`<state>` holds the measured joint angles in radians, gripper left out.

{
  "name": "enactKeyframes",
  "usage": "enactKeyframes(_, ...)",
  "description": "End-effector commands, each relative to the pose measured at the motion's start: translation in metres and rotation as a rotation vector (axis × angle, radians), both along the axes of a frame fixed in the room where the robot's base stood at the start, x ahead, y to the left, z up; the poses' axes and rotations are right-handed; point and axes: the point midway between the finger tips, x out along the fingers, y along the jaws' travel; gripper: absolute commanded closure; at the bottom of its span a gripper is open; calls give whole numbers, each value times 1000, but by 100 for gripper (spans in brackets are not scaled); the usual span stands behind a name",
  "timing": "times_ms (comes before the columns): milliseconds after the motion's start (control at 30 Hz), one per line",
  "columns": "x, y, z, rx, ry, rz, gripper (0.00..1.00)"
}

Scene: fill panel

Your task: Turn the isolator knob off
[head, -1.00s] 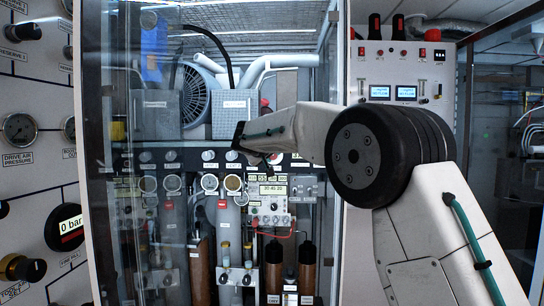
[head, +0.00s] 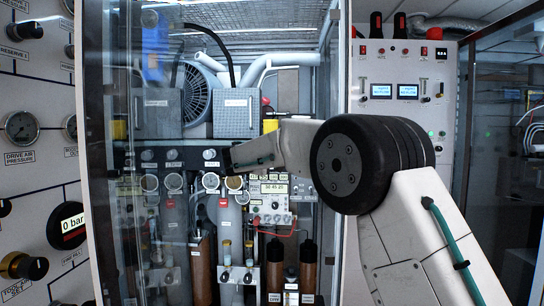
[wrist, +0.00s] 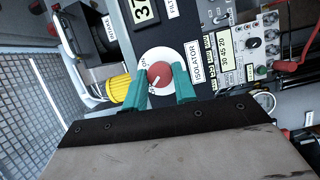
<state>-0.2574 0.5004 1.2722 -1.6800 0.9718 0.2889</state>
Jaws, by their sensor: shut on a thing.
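The isolator knob (wrist: 158,76) is a round red knob with a white pointer mark, on a white round plate (wrist: 166,53) beside an ISOLATOR label (wrist: 194,62). "ON" is printed at the plate's upper left. The pointer mark slants toward the lower left, where lettering is partly covered. My gripper (wrist: 161,77) has its two teal fingers on either side of the knob and is shut on it. In the head view my arm's wrist end reaches the panel inside the cabinet, and the knob and fingertips are hidden there.
A yellow cylinder (wrist: 120,88) sits just left of the fingers in the wrist view. A meter module (wrist: 255,42) with a red lead is at the right. The cabinet's glass door (head: 98,200) and right frame (head: 335,235) flank my arm.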

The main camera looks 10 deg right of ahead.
Motion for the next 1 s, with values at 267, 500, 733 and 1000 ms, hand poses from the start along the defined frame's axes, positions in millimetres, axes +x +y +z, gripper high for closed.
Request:
enactKeyframes(267,0,0,-2,-68,24,0,95)
enactKeyframes(500,0,0,-2,-79,28,0,95)
enactKeyframes(733,0,0,-2,-78,27,0,95)
enactKeyframes(1000,0,0,-1,-77,27,0,50)
